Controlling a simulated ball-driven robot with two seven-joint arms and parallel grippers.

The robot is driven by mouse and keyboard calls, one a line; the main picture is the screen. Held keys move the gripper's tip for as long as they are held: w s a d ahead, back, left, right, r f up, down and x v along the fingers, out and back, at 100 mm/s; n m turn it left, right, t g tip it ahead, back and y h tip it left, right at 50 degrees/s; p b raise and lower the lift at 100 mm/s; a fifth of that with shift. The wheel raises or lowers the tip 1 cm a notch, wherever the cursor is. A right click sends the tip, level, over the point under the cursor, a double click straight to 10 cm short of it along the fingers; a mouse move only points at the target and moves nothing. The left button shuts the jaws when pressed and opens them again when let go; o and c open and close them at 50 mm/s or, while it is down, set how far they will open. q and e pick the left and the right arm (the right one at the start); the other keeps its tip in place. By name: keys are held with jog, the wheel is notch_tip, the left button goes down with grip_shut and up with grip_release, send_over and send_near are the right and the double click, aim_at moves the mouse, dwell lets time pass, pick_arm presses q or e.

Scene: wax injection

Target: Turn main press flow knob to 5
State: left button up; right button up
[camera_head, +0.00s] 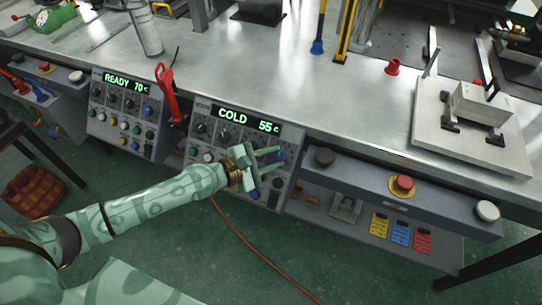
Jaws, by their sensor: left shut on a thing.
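The main press panel (203,134) hangs below the table edge and its display (248,120) reads COLD 55 C. It carries dark knobs, white buttons and blue buttons. My left gripper (280,157) is in front of this panel's right half. Its two pale green fingers reach toward a knob at the right side of the panel, and they are shut on it. The fingers hide most of that knob, so its setting cannot be read. My right gripper does not show.
A second panel (126,112) reading READY 70 C is at the left. A red-handled tool (167,92) hangs between the panels. A shelf unit (390,190) with a red button (402,185) is at the right. A metal fixture (475,115) stands on the table (300,90).

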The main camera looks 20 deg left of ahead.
pick_arm(q)
jog(key=m+g, duration=0.1)
jog(key=m+g+p, duration=0.1)
jog(key=m, duration=0.2)
jog(key=shift+w+a+r+g+p, duration=0.1)
jog(key=shift+w+r+g+p, duration=0.1)
jog(key=shift+r+g+p, duration=0.15)
jog(key=shift+m+g+p, duration=0.3)
jog(key=shift+m+g, duration=0.05)
jog(key=shift+m, duration=0.25)
jog(key=shift+f, duration=0.1)
jog(key=o, duration=1)
jog(key=shift+c, duration=0.2)
